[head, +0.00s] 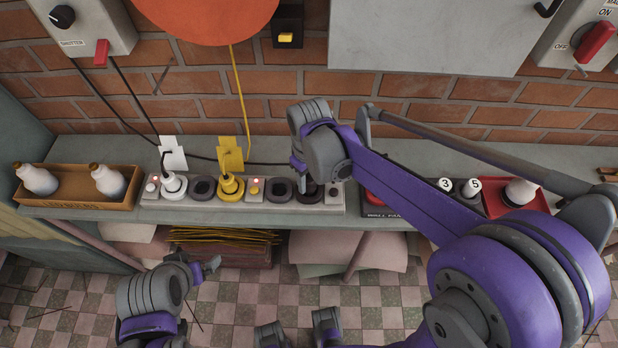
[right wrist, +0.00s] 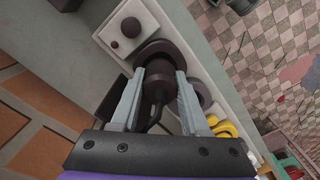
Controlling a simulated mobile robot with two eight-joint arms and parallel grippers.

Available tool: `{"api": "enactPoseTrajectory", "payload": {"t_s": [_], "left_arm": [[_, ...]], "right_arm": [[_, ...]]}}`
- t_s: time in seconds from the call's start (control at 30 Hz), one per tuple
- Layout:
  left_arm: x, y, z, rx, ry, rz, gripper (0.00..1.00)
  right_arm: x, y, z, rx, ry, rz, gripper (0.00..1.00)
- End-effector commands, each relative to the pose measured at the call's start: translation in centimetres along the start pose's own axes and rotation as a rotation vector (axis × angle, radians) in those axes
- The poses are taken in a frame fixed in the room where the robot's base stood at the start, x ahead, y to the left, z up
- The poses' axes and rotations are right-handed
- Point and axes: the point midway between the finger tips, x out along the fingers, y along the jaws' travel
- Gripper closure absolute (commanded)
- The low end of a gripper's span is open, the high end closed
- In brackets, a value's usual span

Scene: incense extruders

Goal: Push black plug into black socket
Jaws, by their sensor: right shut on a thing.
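The black plug (right wrist: 157,88) is between the two fingers of my right gripper (right wrist: 160,76) in the right wrist view. Its front end is at the round black socket (right wrist: 168,48), over the opening; I cannot tell how deep it sits. In the head view the right gripper (head: 303,178) is over the right end of the power strip (head: 215,205), and its hand and arm hide most of the plug and socket. My left gripper (head: 206,268) is at the lower left, in front of the bench and away from the strip; its jaw opening is unclear.
A white plug (head: 174,186) and a yellow plug (head: 231,186) sit in the strip, with cords running up. A dark empty-looking socket (head: 203,188) lies between them. A wooden tray (head: 75,208) with bottles is left; a red tray (head: 515,203) is right.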

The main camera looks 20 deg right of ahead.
Motion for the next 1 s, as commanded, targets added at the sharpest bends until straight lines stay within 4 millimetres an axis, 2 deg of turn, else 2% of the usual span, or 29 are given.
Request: {"api": "enactPoseTrajectory", "payload": {"t_s": [0.57, 0.6, 0.8, 1.0], "left_arm": [[0.8, 0.0, 0.6, 0.0, -0.004, 0.0, 0.0], [0.8, 0.0, 0.6, 0.0, -0.004, 0.0, 0.0], [0.8, 0.0, 0.6, 0.0, -0.004, 0.0, 0.0], [0.8, 0.0, 0.6, 0.0, -0.004, 0.0, 0.0]], "right_arm": [[1.2, 0.0, 0.0, 0.0, 0.0, 0.0, 1.0], [1.3, 0.0, 0.0, 0.0, 0.0, 0.0, 0.53], [1.2, 0.0, 0.0, 0.0, 0.0, 0.0, 0.2], [1.2, 0.0, 0.0, 0.0, 0.0, 0.0, 0.2]]}}
